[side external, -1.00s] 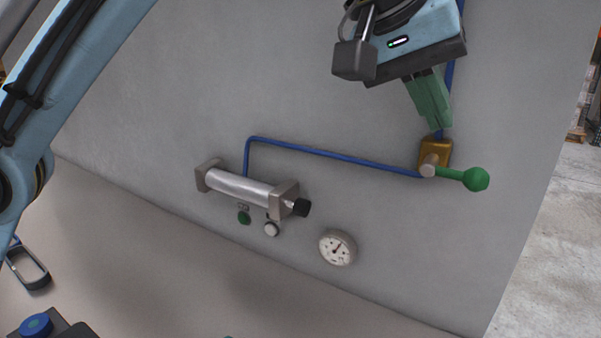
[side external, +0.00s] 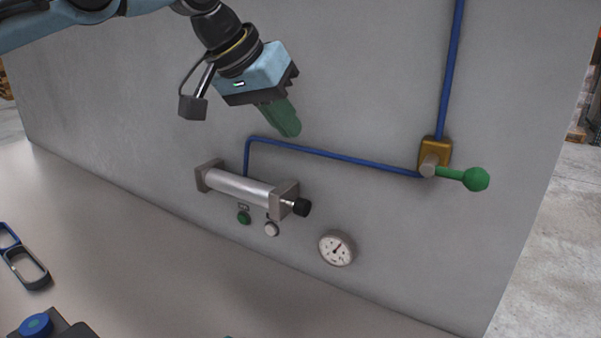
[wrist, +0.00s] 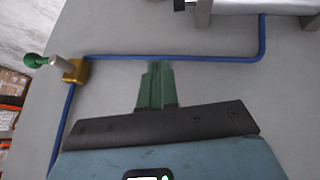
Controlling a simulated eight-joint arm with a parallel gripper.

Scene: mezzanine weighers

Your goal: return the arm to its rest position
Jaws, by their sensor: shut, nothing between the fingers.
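My gripper (side external: 290,130) has green fingers that are shut with nothing between them. In the side external view it is in front of the grey panel, above the silver cylinder and left of the brass valve, apart from both. In the wrist view my gripper (wrist: 158,66) points toward the blue pipe, with the grey panel behind it. My arm comes in from the upper left of the side external view.
On the panel (side external: 350,80) are a brass valve (side external: 436,152) with a green-knobbed lever (side external: 475,179), a blue pipe (side external: 335,155), a silver cylinder (side external: 238,188) and a round gauge (side external: 337,248). A blue button (side external: 36,325) and carabiner-like loops (side external: 27,268) are at lower left.

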